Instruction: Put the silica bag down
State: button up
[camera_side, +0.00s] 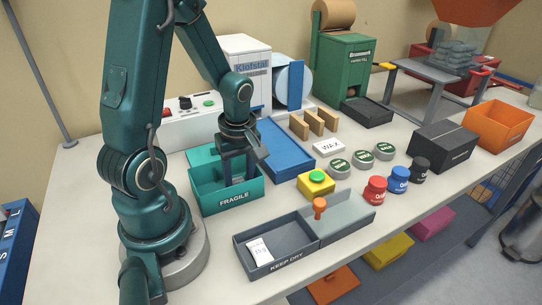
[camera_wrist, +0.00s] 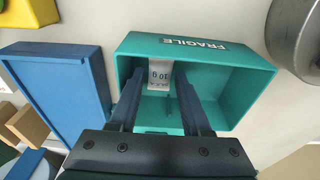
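My gripper (camera_side: 239,178) points down into the teal box (camera_side: 226,203) marked FRAGILE, its fingers inside the walls. In the wrist view, the gripper (camera_wrist: 159,68) is open, with its two fingers apart. A small white silica bag (camera_wrist: 160,74) marked 10 g shows between the fingertips, inside the teal box. A narrow gap shows beside the bag, and it seems not to be gripped. The side view hides this bag behind the box's front wall. Another white bag (camera_side: 260,250) lies in the grey box (camera_side: 283,264) marked KEEP DRY.
A blue tray (camera_side: 285,155) stands right of the teal box. A yellow button box (camera_side: 316,184), wooden blocks (camera_side: 314,123), a WAX packet (camera_side: 328,147) and several tins and jars stand farther right. A black box (camera_side: 442,146) and an orange bin (camera_side: 498,126) are at the right.

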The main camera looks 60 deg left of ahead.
jog(key=shift+r, duration=0.1)
notch_tip(320, 180, up, 12)
jog(key=d, duration=0.1)
jog(key=s+d+r+m+t, duration=0.1)
jog(key=d+m+t, duration=0.1)
jog(key=d+m, duration=0.4)
jog(key=s+d+r+m+t+h, duration=0.1)
jog(key=d+m+t, duration=0.2)
jog(key=m, duration=0.9)
jog(key=d, duration=0.3)
jog(key=shift+d+r+t, duration=0.3)
jog(key=shift+d+r, duration=0.05)
jog(key=shift+d, duration=0.05)
